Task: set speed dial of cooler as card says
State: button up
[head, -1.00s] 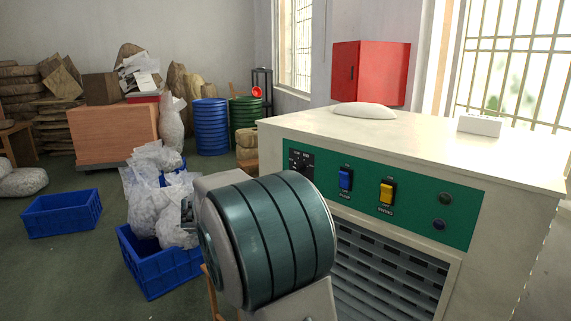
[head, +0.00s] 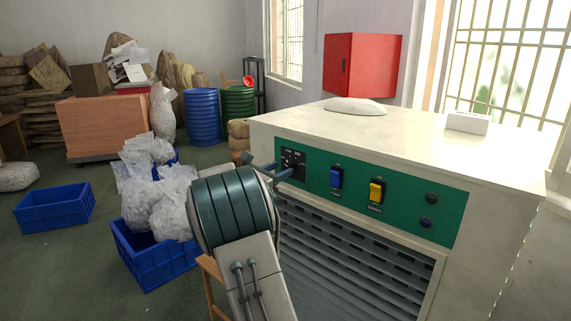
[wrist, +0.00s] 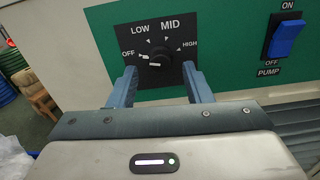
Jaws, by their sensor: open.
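The speed dial (wrist: 158,56) is a dark round knob on a black plate marked OFF, LOW, MID and HIGH, in the wrist view. A white mark on its left side seems to lie toward OFF, but the exact setting is hard to tell. In the head view the dial (head: 293,164) sits at the left end of the green panel of the cooler (head: 480,170). My gripper (wrist: 159,72) is open and empty, with its blue-grey fingers at the lower left and right of the dial, apart from the knob. No card with readable writing shows.
A blue pump switch (head: 336,178) and a yellow switch (head: 377,191) sit right of the dial. A white block (head: 467,122) and a pale lump (head: 356,106) lie on the cooler's top. A blue crate (head: 155,262) with bags stands to the left.

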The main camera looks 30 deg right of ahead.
aim_at(288, 166)
jog(key=shift+p+x, duration=0.3)
jog(key=shift+x, duration=1.4)
grip_shut()
